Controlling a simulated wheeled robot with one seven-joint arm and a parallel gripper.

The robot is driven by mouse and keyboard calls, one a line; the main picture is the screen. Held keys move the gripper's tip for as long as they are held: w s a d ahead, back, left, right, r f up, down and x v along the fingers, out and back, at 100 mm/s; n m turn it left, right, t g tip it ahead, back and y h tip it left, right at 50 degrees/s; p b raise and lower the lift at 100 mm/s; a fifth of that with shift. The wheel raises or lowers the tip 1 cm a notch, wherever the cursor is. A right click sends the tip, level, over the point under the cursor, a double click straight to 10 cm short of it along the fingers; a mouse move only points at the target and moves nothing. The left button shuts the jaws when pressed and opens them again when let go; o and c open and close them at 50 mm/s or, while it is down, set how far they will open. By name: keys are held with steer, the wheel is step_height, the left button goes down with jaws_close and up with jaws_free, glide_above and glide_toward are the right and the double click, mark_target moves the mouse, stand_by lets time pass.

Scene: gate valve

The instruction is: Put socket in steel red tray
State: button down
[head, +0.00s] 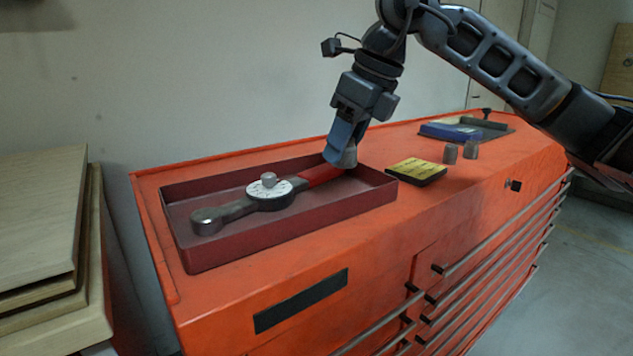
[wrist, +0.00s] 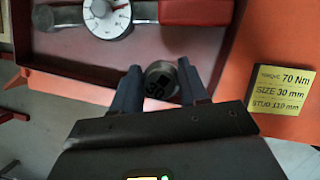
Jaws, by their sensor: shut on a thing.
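The steel red tray (head: 230,252) sits on top of an orange tool cabinet. A torque wrench with a round white dial (head: 268,189) and a red handle lies in it. My gripper (head: 343,150) points down over the tray's right end, shut on a grey metal socket (head: 341,158). In the wrist view the socket (wrist: 160,82) sits between the two fingers of my gripper (wrist: 158,88), and its top is marked 30. It is near the tray's edge (wrist: 85,88); I cannot tell whether it touches the tray floor.
A yellow label card (head: 416,171), reading 70 Nm, size 30 mm, lies right of the tray. Two more sockets (head: 460,151) stand beyond it. A dark tray with a blue item (head: 450,132) is at the back right.

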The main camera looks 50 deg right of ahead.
mark_target(314, 203)
steer(key=a, duration=0.1)
steer(key=w+a+f, duration=0.1)
steer(key=a+f, duration=0.1)
steer(key=shift+w+a+f, duration=0.2)
steer(key=shift+w, duration=0.2)
steer(key=c, duration=1.9)
jaws_free()
steer(key=shift+f, duration=1.95)
steer(key=shift+f, duration=0.2)
jaws_close()
steer(key=o, duration=1.3)
jaws_free()
steer(key=shift+r, duration=0.1)
steer(key=shift+r, duration=0.1)
steer(key=shift+r, duration=0.2)
steer(key=v, duration=1.1)
steer(key=shift+s+r+p, duration=0.15)
steer(key=shift+r+p, duration=0.15)
steer(key=shift+a, duration=0.15)
